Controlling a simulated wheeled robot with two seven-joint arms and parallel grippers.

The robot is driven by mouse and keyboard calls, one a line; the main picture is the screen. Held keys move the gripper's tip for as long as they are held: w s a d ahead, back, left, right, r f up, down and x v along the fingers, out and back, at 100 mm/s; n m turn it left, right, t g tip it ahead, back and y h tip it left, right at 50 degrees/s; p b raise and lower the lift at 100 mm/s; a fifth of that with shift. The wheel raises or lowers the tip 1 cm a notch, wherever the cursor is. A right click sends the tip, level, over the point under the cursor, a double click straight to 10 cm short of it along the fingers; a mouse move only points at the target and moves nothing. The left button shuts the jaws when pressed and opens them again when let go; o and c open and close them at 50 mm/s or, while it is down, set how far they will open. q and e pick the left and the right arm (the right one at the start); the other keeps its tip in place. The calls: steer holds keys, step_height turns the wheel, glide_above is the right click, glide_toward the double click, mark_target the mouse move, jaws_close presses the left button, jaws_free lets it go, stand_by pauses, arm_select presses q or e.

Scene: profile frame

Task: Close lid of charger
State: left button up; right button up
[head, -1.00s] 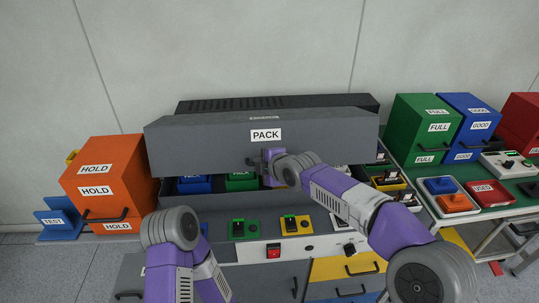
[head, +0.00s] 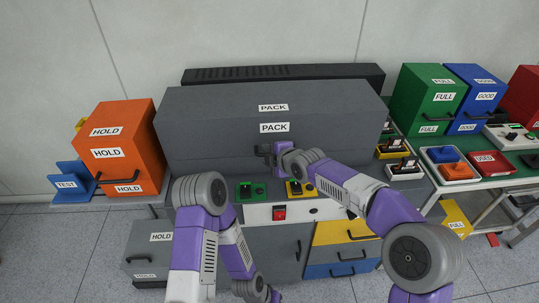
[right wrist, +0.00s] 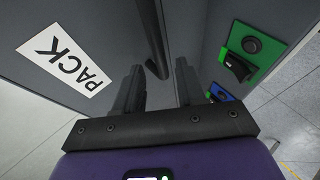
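The charger (head: 350,150) is a long dark grey cabinet at the middle of the head view. Its grey lid (head: 210,122), with PACK labels, is down, and the bays inside are hidden. My right gripper (head: 264,151) is at the lid's front, by its dark handle. In the right wrist view the handle (right wrist: 152,38) reaches down to the gap between my two dark fingers (right wrist: 160,88), which stand apart. I see no firm grip on it. My left arm is folded at the bottom; only its gripper body (head: 272,296) shows, fingers hidden.
Below the lid is a panel with a green switch (head: 250,191), a yellow switch (head: 298,189) and a red switch (head: 279,213). An orange HOLD box (head: 127,135) stands left. Green (head: 428,95) and blue (head: 478,100) boxes and a tray table are right.

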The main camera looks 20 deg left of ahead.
steer(key=shift+d+r, duration=0.1)
steer(key=p+v, duration=0.1)
steer(key=v, duration=0.6)
steer(key=shift+s+d, duration=0.1)
steer(key=s+d+f+m+g+h+p, duration=0.1)
steer(key=s+d+f+m, duration=0.2)
steer(key=d+f+m, duration=0.35)
steer(key=s+d+f+m+g+h+p, duration=0.1)
steer(key=s+d+f+m, duration=0.2)
steer(key=f, duration=0.7)
steer(key=s+d+f+m+g+h, duration=0.1)
steer(key=s+d+f+m, duration=0.1)
steer(key=d+f+m, duration=0.5)
steer(key=s+d+f+m+g, duration=0.1)
steer(key=s+d+f+m, duration=0.2)
steer(key=s, duration=0.3)
steer(key=s+d+f+m+g+h+p, duration=0.1)
steer(key=s+d+f+m, duration=0.3)
steer(key=s+f, duration=0.1)
steer(key=s+d+f+m+g+h+p, duration=0.1)
steer(key=s+d+f+m, duration=0.3)
steer(key=s, duration=0.4)
steer(key=shift+m+g, duration=0.3)
steer(key=shift+m, duration=0.05)
steer(key=shift+a, duration=0.1)
stand_by(1.2)
